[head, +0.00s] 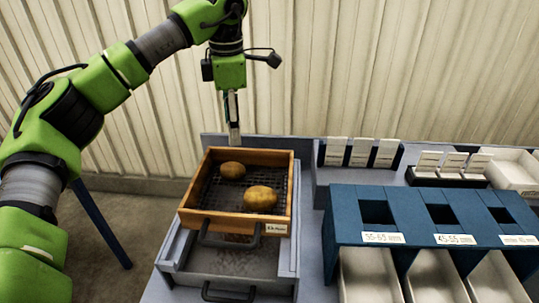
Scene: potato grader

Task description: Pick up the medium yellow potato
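Two yellow-brown potatoes lie apart on the mesh floor of a wooden tray (193,199). The rear potato (232,170) looks smaller, and the front potato (261,198) looks larger and is nearer the tray's right side. I cannot tell for certain which one is the medium potato. My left gripper (234,138) points down above the tray's back edge, apart from both potatoes. Its fingers are seen edge-on as one narrow shape, so their opening is hidden. No potato shows at its tips. My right gripper is not in view.
The tray sits on a grey metal frame (172,251) with dark handles at the front. To the right stands a blue sizing gauge (405,218) with square holes and labels, above white bins (371,277). White cards (360,152) stand behind it. A ribbed wall closes the back.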

